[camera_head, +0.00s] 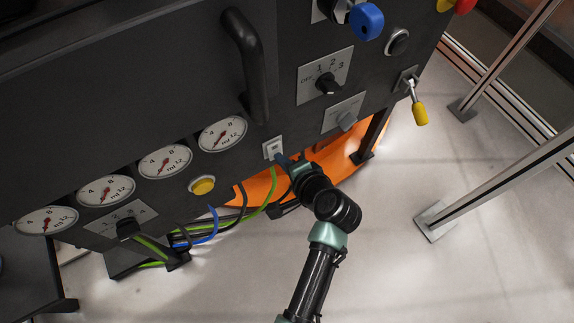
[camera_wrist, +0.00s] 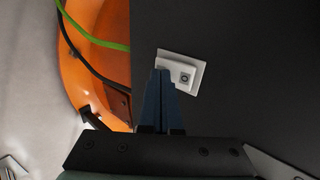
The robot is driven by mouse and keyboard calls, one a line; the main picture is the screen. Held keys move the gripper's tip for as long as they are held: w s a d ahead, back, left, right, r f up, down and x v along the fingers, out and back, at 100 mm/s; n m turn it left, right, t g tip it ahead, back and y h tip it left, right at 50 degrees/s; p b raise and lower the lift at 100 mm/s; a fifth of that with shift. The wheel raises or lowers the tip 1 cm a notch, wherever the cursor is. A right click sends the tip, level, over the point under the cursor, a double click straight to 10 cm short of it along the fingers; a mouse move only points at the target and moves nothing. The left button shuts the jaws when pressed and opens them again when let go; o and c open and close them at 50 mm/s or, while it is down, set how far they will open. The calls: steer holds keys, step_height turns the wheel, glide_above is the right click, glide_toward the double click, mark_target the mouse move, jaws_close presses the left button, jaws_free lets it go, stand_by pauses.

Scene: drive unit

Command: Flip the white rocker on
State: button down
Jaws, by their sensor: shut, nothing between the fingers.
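The white rocker switch (camera_head: 272,147) sits on the dark panel's lower edge, below a black handle. In the wrist view the white rocker (camera_wrist: 181,75) shows as a tilted pale plate with a raised part and a small dark square mark. My gripper (camera_head: 279,158) is shut and empty, its blue fingers pressed together. In the wrist view the fingertips of my gripper (camera_wrist: 162,73) overlap the plate's left part and hide some of it. I cannot tell whether they touch it, or which way the rocker is tipped.
A yellow button (camera_head: 202,186) and several round gauges (camera_head: 165,162) are to the left. Rotary knobs (camera_head: 326,84) and a yellow-tipped lever (camera_head: 418,112) are to the right. Green and blue cables (camera_head: 213,226) hang below the panel, near an orange part (camera_head: 345,160). Metal posts (camera_head: 500,180) stand at right.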

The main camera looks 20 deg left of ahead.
steer(key=shift+w+a+f+b, duration=0.1)
steer(key=shift+a+b, duration=0.05)
steer(key=shift+b, duration=0.3)
steer(key=shift+r+p, duration=0.95)
steer(key=shift+p, duration=0.05)
